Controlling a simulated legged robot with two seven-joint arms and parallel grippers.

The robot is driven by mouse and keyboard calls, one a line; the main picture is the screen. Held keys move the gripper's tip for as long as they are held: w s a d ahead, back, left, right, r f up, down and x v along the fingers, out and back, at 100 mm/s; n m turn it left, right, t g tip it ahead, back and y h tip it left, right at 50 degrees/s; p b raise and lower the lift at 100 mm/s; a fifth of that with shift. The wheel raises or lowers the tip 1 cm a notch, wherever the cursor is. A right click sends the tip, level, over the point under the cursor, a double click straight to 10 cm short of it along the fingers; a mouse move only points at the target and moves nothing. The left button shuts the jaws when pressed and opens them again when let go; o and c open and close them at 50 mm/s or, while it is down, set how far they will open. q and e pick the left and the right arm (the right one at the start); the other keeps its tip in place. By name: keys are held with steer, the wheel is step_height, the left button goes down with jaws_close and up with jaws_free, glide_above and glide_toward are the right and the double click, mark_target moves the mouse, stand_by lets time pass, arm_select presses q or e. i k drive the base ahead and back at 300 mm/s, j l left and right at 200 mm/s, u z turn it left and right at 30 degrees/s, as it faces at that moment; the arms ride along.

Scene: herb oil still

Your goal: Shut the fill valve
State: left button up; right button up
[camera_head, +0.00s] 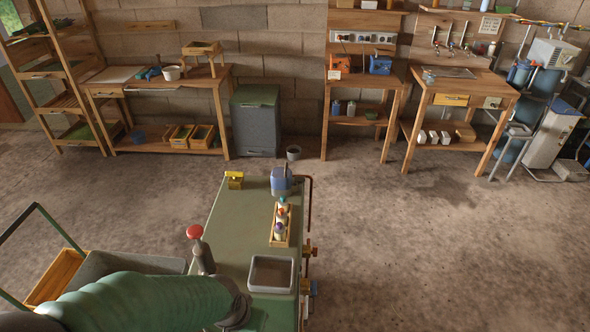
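The green bench (240,235) stands in front of me at lower centre. On its right side, a copper-coloured pipe (309,205) runs down the edge. Below it are a valve-like fitting with a yellowish part (311,250) and another with a blue part (313,287). I cannot tell which one is the fill valve, or whether either is open or shut.
A large green ribbed shape (150,302) covers the lower left. The bench holds a grey tray (271,273), a wooden rack of small bottles (280,225) and a blue-grey device (281,182). Worktables line the back wall. The floor to the right (440,250) is clear.

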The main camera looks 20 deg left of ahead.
mark_target(235, 175)
steer(key=i+l+z, duration=0.25)
steer(key=z, duration=0.15)
steer(key=i+l+z, duration=0.45)
steer(key=i+z, duration=0.2)
steer(key=z, duration=0.2)
steer(key=i+u, duration=0.4)
steer(key=i, duration=0.2)
steer(key=i+l+u, duration=0.35)
steer(key=i, duration=0.2)
steer(key=i+j+u, duration=0.25)
steer(key=i+u, duration=0.25)
steer(key=i, duration=0.55)
steer(key=i+l+u, duration=0.15)
steer(key=i+u, duration=0.3)
steer(key=i, duration=0.55)
steer(key=i+j+u, duration=0.1)
steer(key=i+u, duration=1)
steer(key=u, duration=0.15)
steer(key=i+l+u, duration=0.4)
steer(key=k+j, duration=0.05)
steer(key=j, duration=0.05)
